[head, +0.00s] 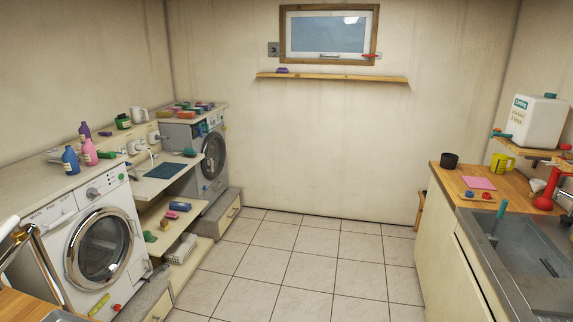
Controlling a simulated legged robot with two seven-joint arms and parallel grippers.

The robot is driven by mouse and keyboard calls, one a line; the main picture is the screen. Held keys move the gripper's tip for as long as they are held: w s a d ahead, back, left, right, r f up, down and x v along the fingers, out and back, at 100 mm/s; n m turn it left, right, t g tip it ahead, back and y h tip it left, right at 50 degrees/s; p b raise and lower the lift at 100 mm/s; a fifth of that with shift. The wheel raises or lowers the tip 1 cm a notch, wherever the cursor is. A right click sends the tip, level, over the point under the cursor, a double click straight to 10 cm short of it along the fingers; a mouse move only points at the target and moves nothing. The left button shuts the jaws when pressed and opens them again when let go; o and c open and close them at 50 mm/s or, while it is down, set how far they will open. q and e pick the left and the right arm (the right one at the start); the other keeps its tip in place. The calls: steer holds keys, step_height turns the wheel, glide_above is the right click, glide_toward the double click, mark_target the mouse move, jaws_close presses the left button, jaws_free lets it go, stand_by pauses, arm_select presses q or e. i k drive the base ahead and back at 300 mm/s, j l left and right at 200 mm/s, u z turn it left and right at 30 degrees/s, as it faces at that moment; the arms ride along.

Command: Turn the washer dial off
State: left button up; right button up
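A white front-loading washer (68,222) stands at the left under the counter, with its round glass door (100,246) shut. A round dial (93,193) sits on its upper front panel, next to small green buttons. The dial's setting is too small to read. A second, grey front-loading machine (189,141) stands farther back along the same wall, with controls on its upper front too small to make out. Neither of my grippers shows in the head view.
Bottles (88,151) and other items crowd the left counter. Low shelves (165,225) and grey plinths stick out between the machines. A curved metal pipe (45,262) rises at the near left. A sink counter (480,215) stands at the right. The tiled floor (305,270) between is clear.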

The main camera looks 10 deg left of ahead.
mark_target(91, 192)
steer(key=i+u, duration=0.1)
steer(key=i, duration=0.45)
steer(key=i+l+u, duration=0.1)
steer(key=i, duration=0.4)
steer(key=i+l+u, duration=0.1)
steer(key=i, duration=0.45)
steer(key=i+l, duration=0.25)
steer(key=i, duration=0.3)
steer(key=i+u, duration=0.25)
steer(key=u, duration=0.2)
steer(key=i+l+u, duration=0.2)
steer(key=u, duration=0.2)
steer(key=i+l+u, duration=0.25)
steer(key=u, duration=0.2)
steer(key=i+l+u, duration=0.25)
steer(key=u, duration=0.15)
steer(key=i+l+u, duration=0.15)
steer(key=l+u, duration=0.3)
steer(key=i+l+u, duration=0.1)
steer(key=l+u, duration=0.3)
steer(key=i+l+u, duration=0.1)
steer(key=l+u, duration=0.2)
steer(key=l, duration=0.15)
steer(key=l+u, duration=0.3)
steer(key=i+l, duration=0.05)
steer(key=l, duration=0.05)
